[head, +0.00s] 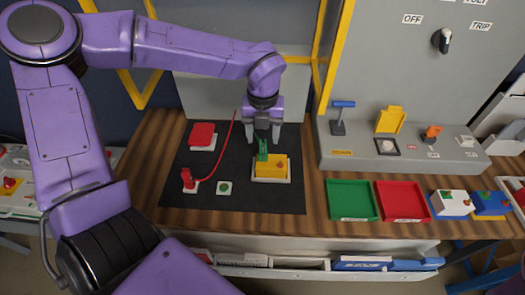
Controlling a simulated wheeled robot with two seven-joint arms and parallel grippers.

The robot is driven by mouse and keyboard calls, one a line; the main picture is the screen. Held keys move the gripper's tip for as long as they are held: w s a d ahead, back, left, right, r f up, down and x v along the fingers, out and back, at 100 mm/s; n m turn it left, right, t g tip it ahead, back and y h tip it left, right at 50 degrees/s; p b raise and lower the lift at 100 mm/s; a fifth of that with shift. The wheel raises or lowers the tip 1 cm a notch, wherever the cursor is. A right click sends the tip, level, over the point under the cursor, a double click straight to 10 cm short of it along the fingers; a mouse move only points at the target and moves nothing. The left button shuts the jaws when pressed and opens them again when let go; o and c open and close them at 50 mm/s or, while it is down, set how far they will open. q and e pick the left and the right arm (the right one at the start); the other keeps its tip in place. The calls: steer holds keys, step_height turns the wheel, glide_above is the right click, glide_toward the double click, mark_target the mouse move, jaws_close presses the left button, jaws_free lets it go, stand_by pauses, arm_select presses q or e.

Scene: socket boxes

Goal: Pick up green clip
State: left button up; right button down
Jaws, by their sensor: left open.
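The green clip (262,151) stands upright at the left part of the yellow socket box (270,168), on a white base on the black mat. My left gripper (264,138) points down right above the clip, its fingers open at about the clip's top. Whether a finger touches the clip I cannot tell. My right gripper does not show.
On the black mat (200,170) are a red box (202,135), a red plug (188,179) with a thin red cable, and a small white plate with a green dot (224,188). To the right lie a green tray (352,200) and a red tray (402,201). A grey panel (400,150) with switches stands behind the trays.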

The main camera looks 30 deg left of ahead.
mark_target(263, 141)
arm_select(q)
step_height(263, 141, down, 5)
steer(key=shift+r+p, duration=0.1)
steer(key=shift+p, duration=0.3)
jaws_close()
steer(key=shift+r, duration=0.1)
steer(key=shift+w+r, duration=0.1)
steer(key=shift+r, duration=0.15)
step_height(263, 141, up, 3)
steer(key=shift+f, duration=0.15)
steer(key=s+d+r, duration=0.3)
steer(key=s+r, duration=0.6)
steer(key=s, duration=0.5)
steer(key=shift+r+b, duration=0.3)
steer(key=shift+b, duration=0.05)
